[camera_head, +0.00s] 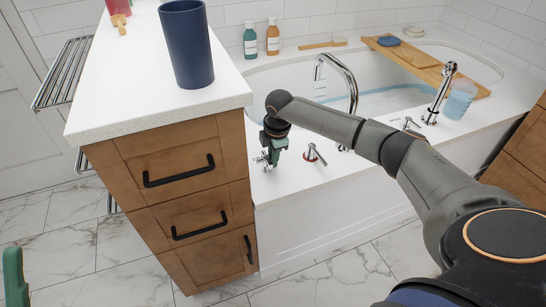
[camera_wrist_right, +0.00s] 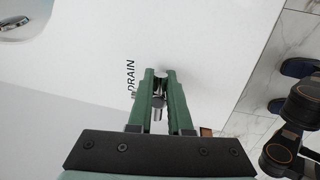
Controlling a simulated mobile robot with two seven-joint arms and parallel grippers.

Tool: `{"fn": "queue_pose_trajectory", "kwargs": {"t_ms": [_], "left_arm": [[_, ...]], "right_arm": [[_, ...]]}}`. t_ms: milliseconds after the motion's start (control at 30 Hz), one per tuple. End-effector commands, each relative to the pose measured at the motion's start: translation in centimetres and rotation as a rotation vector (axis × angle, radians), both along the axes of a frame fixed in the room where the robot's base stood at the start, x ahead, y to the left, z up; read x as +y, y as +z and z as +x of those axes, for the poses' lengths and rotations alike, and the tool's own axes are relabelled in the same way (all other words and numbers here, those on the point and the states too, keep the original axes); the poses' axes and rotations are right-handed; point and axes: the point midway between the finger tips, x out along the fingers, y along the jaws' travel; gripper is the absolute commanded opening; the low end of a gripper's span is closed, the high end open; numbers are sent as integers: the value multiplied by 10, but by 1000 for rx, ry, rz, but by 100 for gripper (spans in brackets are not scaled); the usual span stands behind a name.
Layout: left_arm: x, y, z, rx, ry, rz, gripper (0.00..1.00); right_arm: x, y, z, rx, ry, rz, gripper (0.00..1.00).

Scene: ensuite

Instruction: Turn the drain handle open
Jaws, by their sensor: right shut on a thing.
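The chrome drain handle (camera_wrist_right: 160,84) shows in the right wrist view between the green fingers of my right gripper (camera_wrist_right: 159,74). The fingers are shut on it. The word DRAIN is printed on the white deck beside it. In the head view my right gripper (camera_head: 273,152) points down at the near left corner of the tub deck, and a bit of the chrome handle (camera_head: 261,158) shows beside it. The gripper hides most of the handle. Of my left gripper, only a green part (camera_head: 14,276) shows at the lower left edge.
A wooden drawer cabinet (camera_head: 183,185) with a white top stands left of the handle, a blue cup (camera_head: 187,45) on it. Another chrome handle (camera_head: 313,153) stands to the right on the deck, before the tall spout (camera_head: 340,75). A wooden tray (camera_head: 425,65) spans the tub.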

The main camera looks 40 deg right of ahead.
Motion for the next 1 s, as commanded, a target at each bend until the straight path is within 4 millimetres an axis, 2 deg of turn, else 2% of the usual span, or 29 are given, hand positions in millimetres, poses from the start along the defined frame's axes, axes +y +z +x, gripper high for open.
{"fn": "queue_pose_trajectory", "kwargs": {"t_ms": [100,567,933,1000], "left_arm": [[0,0,0,0,0,0,50],[0,1,0,0,0,1,50],[1,17,1,-1,15,11,50],[6,-14,27,158,53,6,50]], "right_arm": [[0,0,0,1,0,0,0],[0,0,0,2,4,1,0],[0,2,2,5,141,3,0],[0,2,3,4,192,3,0]]}}
